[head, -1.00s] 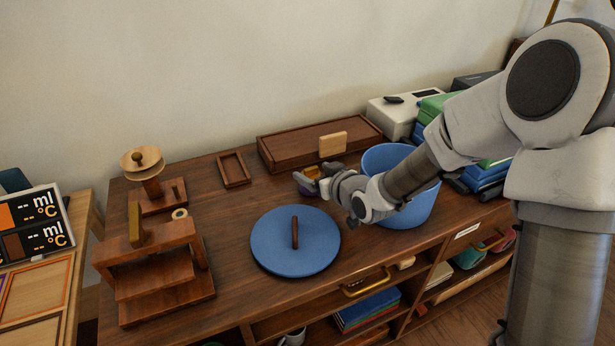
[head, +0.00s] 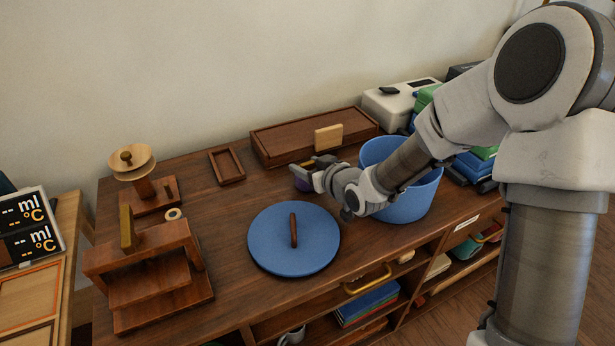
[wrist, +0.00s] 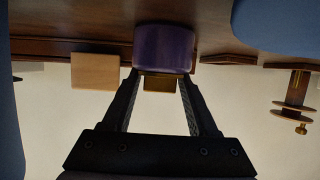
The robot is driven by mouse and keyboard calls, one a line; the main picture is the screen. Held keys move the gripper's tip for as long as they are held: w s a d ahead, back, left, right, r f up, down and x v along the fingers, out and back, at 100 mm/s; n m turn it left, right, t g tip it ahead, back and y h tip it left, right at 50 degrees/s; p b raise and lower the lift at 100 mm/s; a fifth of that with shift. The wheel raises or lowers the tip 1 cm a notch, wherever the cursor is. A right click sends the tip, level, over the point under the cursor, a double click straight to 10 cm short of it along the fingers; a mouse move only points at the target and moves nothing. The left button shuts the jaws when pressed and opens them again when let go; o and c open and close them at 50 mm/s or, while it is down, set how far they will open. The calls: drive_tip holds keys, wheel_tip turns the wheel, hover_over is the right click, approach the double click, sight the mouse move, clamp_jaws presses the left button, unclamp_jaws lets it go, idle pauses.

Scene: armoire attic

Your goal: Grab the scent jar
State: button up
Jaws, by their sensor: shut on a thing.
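The scent jar (wrist: 163,48) is a purple, rounded jar with a gold-coloured lid. In the wrist view it sits between the tips of my gripper's (wrist: 160,75) two dark fingers, which are shut on it. In the head view the jar (head: 303,184) is partly hidden behind my gripper (head: 312,170), over the dresser top between the long wooden box and the blue lid. I cannot tell whether the jar touches the dresser.
A blue bucket (head: 405,206) stands right beside my arm. A blue round lid with a wooden handle (head: 270,245) lies in front. The long wooden box (head: 285,143) is behind, with a small wooden block (head: 328,138). A wooden stand (head: 150,270) is at left.

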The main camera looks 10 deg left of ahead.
clamp_jaws()
